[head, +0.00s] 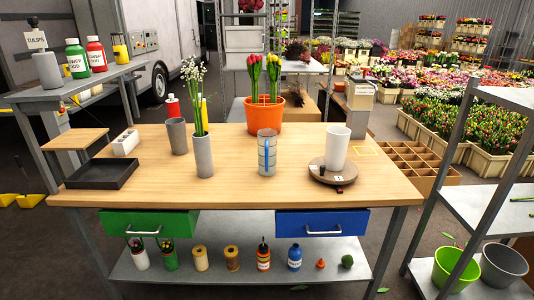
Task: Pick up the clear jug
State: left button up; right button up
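The clear jug (261,158) stands upright on the wooden table (230,190), near the middle. It is see-through, with a blue vertical strip on its front and dark ring lines. Its contents are too small to tell. No handle can be made out. Neither of my grippers is in view.
The table in front is clear.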

aim_at(267, 138)
jog(key=u, duration=0.65)
jog(key=i, duration=1.5)
jog(key=z, duration=0.3)
